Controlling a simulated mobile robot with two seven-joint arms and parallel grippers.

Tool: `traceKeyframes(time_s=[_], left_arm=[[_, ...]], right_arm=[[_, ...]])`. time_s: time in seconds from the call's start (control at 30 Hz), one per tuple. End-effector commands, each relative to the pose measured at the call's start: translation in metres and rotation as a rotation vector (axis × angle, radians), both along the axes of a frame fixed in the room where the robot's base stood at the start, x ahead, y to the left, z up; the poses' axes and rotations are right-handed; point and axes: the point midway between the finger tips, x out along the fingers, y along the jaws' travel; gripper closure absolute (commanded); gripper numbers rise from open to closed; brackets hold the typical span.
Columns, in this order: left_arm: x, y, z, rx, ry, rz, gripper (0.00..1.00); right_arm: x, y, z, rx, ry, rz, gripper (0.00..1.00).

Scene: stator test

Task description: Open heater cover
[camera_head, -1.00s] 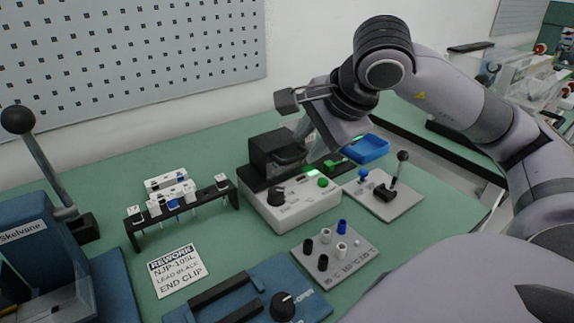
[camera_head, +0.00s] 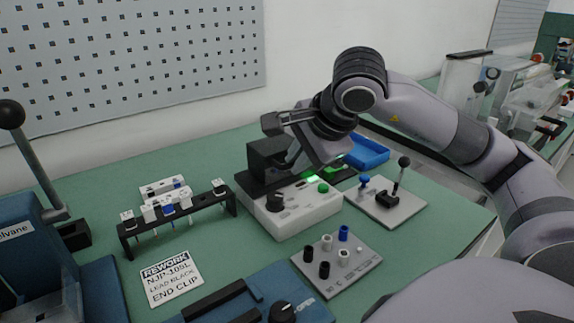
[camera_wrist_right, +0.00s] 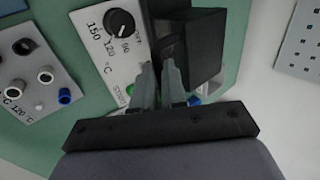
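The heater is a white box (camera_head: 304,213) with a black dial, a green button and °C markings, on the table in the head view. A black housing (camera_head: 262,156), which looks like the heater cover, stands at its back. In the wrist view this housing (camera_wrist_right: 203,45) is right of the fingers and the white dial panel (camera_wrist_right: 112,58) is left. My right gripper (camera_wrist_right: 159,66) is at the housing's front edge, its fingers a narrow gap apart. Whether they pinch anything is unclear. In the head view my right gripper (camera_head: 296,158) is partly hidden by its wrist. My left gripper is out of view.
A grey plate (camera_head: 337,270) with black, white and blue sockets is in front of the heater. A lever plate (camera_head: 388,208) and a blue tray (camera_head: 367,151) are to the right. A black rack (camera_head: 178,221) with white connectors is left. A rework sign (camera_head: 172,278) lies in front.

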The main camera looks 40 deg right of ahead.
Motion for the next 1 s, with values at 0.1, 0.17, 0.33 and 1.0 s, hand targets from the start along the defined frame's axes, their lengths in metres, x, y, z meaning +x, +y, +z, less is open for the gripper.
traceKeyframes(time_s=[0.1, 0.17, 0.33, 1.0], left_arm=[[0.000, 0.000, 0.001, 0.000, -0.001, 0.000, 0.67], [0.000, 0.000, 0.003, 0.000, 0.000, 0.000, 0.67], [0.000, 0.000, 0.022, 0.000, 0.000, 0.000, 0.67], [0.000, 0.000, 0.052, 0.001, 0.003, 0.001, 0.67]], right_arm=[[0.000, 0.000, 0.000, 0.002, 0.001, -0.002, 1.00], [0.001, 0.000, 0.003, 0.002, 0.001, -0.003, 1.00], [0.009, -0.001, 0.021, 0.003, 0.000, -0.005, 1.00], [0.032, -0.004, 0.046, 0.003, 0.000, -0.006, 1.00]])
